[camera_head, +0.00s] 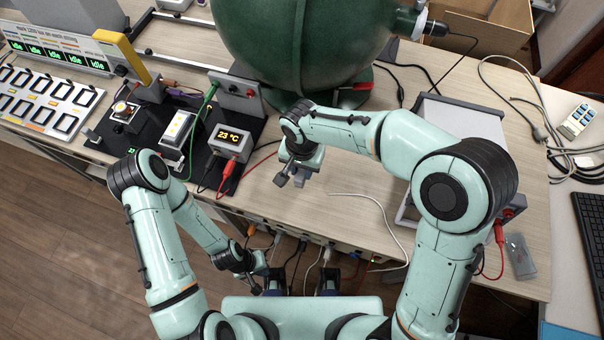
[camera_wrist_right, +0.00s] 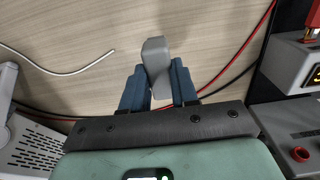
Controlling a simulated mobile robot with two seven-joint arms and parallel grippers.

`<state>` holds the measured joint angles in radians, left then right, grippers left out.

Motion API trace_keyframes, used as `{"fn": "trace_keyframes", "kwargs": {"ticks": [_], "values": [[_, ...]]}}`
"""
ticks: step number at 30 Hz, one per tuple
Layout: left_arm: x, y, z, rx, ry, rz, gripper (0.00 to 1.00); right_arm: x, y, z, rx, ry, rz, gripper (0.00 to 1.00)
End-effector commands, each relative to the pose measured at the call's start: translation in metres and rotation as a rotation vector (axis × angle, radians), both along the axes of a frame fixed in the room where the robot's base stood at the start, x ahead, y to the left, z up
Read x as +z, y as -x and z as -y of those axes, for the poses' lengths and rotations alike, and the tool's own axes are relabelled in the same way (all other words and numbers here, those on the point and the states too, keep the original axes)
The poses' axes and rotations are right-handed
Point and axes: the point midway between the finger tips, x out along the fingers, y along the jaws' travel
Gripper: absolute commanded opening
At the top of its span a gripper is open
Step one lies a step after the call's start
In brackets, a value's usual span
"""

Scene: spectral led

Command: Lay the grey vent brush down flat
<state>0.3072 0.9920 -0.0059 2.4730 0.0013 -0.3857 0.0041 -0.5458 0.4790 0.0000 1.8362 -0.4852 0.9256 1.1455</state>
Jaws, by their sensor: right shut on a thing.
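The grey vent brush (camera_wrist_right: 156,62) shows in the right wrist view as a smooth grey block between the two blue fingers. My right gripper (camera_wrist_right: 158,88) is shut on it, and its lower part is partly hidden between the fingers. In the head view my right gripper (camera_head: 291,179) hangs over the front part of the wooden bench, right of the red cable. I cannot tell whether the brush touches the bench. My left gripper (camera_head: 262,281) is low at the bench's front edge, away from the brush; its fingers are too small and dark to read.
The 23 °C display box (camera_head: 229,142) and a red cable (camera_head: 262,161) lie left of my right gripper. A large green sphere (camera_head: 300,45) stands behind. A white cable (camera_head: 375,199) and a grey case (camera_head: 455,115) are to the right. Bare bench (camera_head: 345,180) lies between.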

Motion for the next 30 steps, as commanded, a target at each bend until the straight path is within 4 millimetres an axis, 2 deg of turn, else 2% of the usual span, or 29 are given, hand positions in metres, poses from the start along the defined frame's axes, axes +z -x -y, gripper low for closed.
{"fn": "trace_keyframes", "kwargs": {"ticks": [8, 20, 21, 23, 30], "values": [[-0.003, 0.001, 0.000, 0.000, 0.000, -0.001, 0.00, -0.039, 0.001, 0.001, -0.001, 0.001, -0.003, 0.00], [-0.006, 0.002, 0.000, 0.000, 0.000, -0.002, 0.00, -0.045, 0.000, 0.000, -0.001, 0.001, 0.000, 0.00], [-0.006, 0.002, 0.000, 0.000, 0.000, -0.002, 0.00, -0.045, 0.000, 0.001, -0.001, 0.001, 0.000, 0.35], [-0.005, 0.002, 0.000, 0.000, 0.000, -0.002, 0.00, -0.044, 0.000, 0.001, -0.001, 0.001, 0.000, 0.54], [-0.005, 0.002, 0.000, 0.000, 0.000, -0.002, 0.00, -0.044, 0.000, 0.001, 0.000, 0.001, 0.000, 0.54]]}}
